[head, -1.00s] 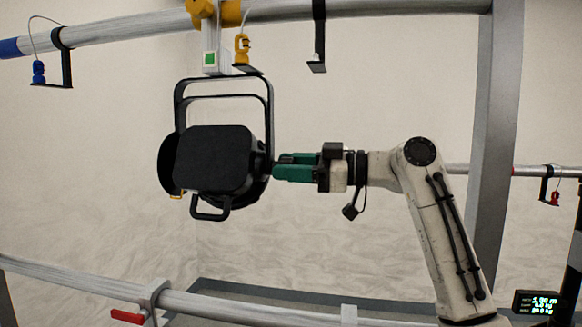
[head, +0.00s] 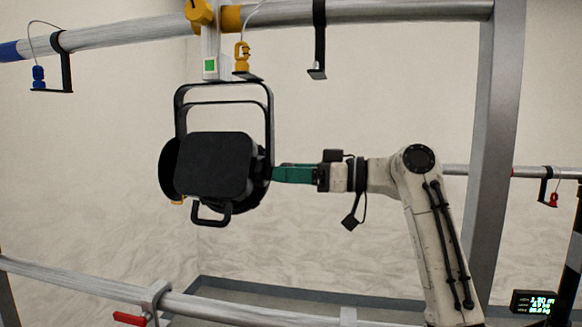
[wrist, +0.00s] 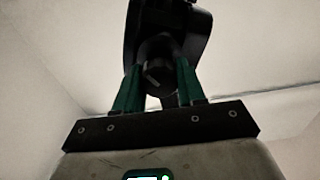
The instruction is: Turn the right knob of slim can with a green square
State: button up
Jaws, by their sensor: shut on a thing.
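The black can (head: 215,165) hangs in its yoke (head: 270,105) from the upper rail. A green square (head: 210,65) marks the white clamp piece above it. My gripper (head: 276,174) reaches in from the right, its green fingers at the can's right side. In the wrist view my gripper (wrist: 160,80) has its fingers on either side of the round dark right knob (wrist: 157,72), shut on it. In the head view the knob is mostly hidden by the fingers and the yoke.
A yellow safety clip (head: 242,55) hangs beside the clamp. A black bracket (head: 317,70) hangs from the upper rail (head: 400,12). A lower rail (head: 230,308) with a red lever (head: 128,318) crosses in front. A grey post (head: 495,140) stands behind my arm.

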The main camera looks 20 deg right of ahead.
jog(key=m, duration=0.1)
jog(key=m+p, duration=0.2)
jog(key=shift+r+m, duration=0.25)
jog(key=shift+m, duration=0.15)
jog(key=m+p, duration=0.3)
jog(key=shift+w+m, duration=0.1)
jog(key=shift+m, duration=0.2)
jog(key=m+p, duration=0.2)
jog(key=shift+d+m, duration=0.1)
jog(key=shift+m, duration=0.2)
jog(key=shift+f+m+p, duration=0.15)
jog(key=shift+m+p, duration=1.05)
jog(key=shift+m, duration=0.7)
jog(key=o, duration=1.1)
jog(key=shift+f, duration=0.15)
jog(key=shift+c, duration=0.2)
